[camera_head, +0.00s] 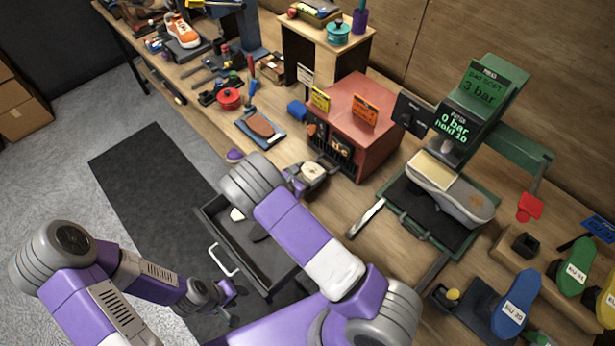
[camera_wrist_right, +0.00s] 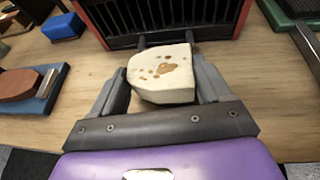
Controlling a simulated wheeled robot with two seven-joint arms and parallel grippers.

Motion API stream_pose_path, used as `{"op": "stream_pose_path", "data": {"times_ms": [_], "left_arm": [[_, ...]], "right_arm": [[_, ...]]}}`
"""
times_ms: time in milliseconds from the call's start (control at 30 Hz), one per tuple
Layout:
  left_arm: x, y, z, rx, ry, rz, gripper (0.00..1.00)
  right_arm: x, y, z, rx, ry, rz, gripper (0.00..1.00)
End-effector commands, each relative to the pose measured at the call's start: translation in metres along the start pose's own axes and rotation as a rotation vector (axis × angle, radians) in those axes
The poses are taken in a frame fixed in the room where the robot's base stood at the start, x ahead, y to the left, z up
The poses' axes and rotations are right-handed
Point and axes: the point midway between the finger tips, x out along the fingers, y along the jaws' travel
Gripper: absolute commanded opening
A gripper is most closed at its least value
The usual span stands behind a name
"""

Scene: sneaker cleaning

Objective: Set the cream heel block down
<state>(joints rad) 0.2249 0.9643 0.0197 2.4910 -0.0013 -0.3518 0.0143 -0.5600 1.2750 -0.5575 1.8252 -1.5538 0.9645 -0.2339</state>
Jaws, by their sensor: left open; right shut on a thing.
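The cream heel block (camera_wrist_right: 160,78) has brown patches on its face. My right gripper (camera_head: 315,178) is shut on it, with a finger on each side in the right wrist view. In the head view the block (camera_head: 312,171) is just in front of the red oven-like box (camera_head: 366,112), over the wooden bench (camera_head: 281,157). I cannot tell whether its underside touches the bench. My left gripper (camera_head: 226,294) is open and empty, low beside the open drawer.
The open drawer (camera_head: 268,262) below the bench edge holds a pale piece and a dark piece. A blue tray with a brown block (camera_head: 261,125) lies left of the box. The green press (camera_head: 470,105) with a grey sole stands right.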

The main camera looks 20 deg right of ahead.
Motion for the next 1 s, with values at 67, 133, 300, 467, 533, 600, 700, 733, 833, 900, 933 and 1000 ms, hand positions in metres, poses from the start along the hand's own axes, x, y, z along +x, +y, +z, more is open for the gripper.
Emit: {"op": "stream_pose_path", "data": {"times_ms": [67,133,300,467,533,600,700,733,833,900,933,1000], "left_arm": [[0.002,-0.001,0.0,0.0,0.0,0.0,0.43],[0.002,-0.001,0.0,0.0,0.0,0.0,0.43],[0.001,-0.001,0.0,0.0,0.0,0.0,0.43],[0.005,-0.002,0.0,0.0,0.0,0.0,0.43],[0.005,-0.002,0.0,0.0,0.0,0.0,0.43],[0.005,-0.002,0.0,0.0,0.0,0.0,0.43],[0.004,-0.002,0.0,0.0,0.0,0.0,0.43],[0.004,-0.002,0.0,0.0,0.0,0.0,0.43],[0.004,-0.002,0.0,0.0,0.0,0.0,0.43],[0.003,-0.001,0.0,0.0,0.0,0.0,0.43],[0.003,-0.001,0.0,0.0,0.0,0.0,0.43],[0.0,0.0,0.0,0.0,0.0,0.0,0.43]], "right_arm": [[0.005,0.0,-0.012,-0.003,-0.001,0.0,0.46],[0.007,0.0,-0.017,-0.001,-0.001,0.001,0.46],[0.006,0.0,-0.016,0.001,-0.001,0.001,0.46],[0.008,0.0,-0.02,0.0,-0.001,0.001,0.46],[0.008,0.0,-0.02,0.0,0.0,0.001,0.83],[0.008,0.0,-0.019,0.0,0.0,0.001,0.94],[0.008,0.0,-0.019,0.0,0.0,0.001,1.0],[0.008,0.0,-0.019,0.0,0.0,0.001,1.0],[0.008,0.0,-0.019,0.0,0.0,0.001,1.0],[0.007,0.0,-0.018,0.0,0.0,0.001,1.0],[0.007,0.0,-0.017,0.0,0.0,0.001,1.0],[0.004,0.0,-0.014,0.0,0.0,0.002,1.0]]}}
